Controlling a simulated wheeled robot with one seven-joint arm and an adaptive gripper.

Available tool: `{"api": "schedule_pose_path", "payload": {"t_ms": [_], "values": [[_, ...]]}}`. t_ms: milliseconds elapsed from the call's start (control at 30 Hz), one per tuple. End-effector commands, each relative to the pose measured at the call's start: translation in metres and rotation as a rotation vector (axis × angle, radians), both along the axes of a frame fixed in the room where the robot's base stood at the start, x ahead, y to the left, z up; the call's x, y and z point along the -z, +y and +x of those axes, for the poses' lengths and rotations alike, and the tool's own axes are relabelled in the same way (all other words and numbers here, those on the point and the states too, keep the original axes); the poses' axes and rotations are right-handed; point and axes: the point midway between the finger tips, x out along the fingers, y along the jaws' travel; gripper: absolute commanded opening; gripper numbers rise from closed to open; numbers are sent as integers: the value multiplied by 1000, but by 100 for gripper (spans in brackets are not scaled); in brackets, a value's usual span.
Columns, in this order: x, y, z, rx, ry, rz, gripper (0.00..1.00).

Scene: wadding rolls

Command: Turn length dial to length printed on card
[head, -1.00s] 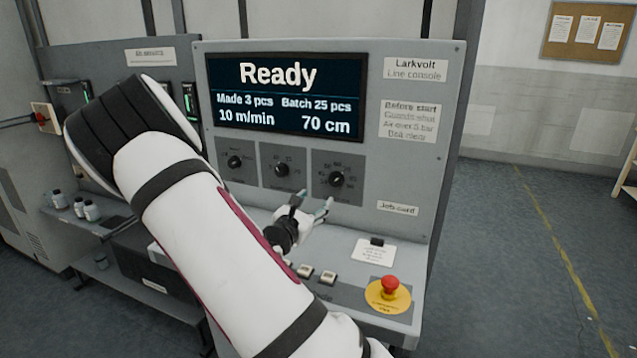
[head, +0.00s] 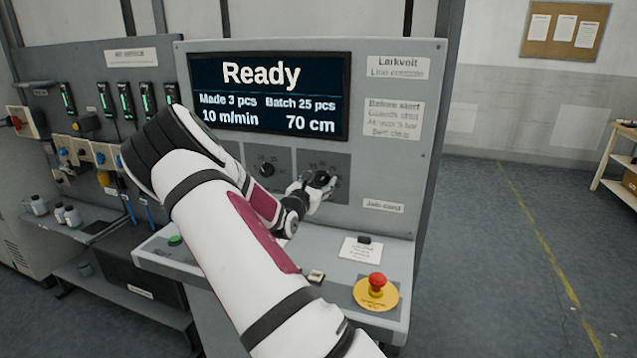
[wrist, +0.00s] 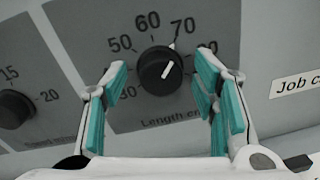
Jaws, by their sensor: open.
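The length dial (wrist: 160,70) is a round black knob on a dark plate, with "Length" printed below it. Its white pointer line tilts up and right, roughly toward the 70 mark. In the head view the dial is mostly hidden by my gripper (head: 318,183). In the wrist view my gripper (wrist: 161,78) is open, with one teal-padded finger left of the knob and the other right of it, apart from it. The display (head: 268,95) reads "Ready" and "70 cm". The job card (head: 361,248) lies on the console ledge; its print is too small to read.
A speed dial (wrist: 16,107) sits left of the length dial. A red emergency stop (head: 376,284) on a yellow base and a pale push button (head: 316,277) are on the ledge below my arm. Open floor lies to the right.

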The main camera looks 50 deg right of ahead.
Motion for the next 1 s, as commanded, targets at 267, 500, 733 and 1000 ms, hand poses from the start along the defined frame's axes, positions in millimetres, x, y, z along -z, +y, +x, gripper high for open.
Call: {"api": "schedule_pose_path", "payload": {"t_ms": [267, 500, 733, 1000], "values": [[0, 0, 0, 0, 0, 0, 36], [0, 0, 0, 1, 0, 0, 6], [0, 0, -1, 0, 28, -12, 6], [-2, 0, -2, 0, 165, -67, 6]]}}
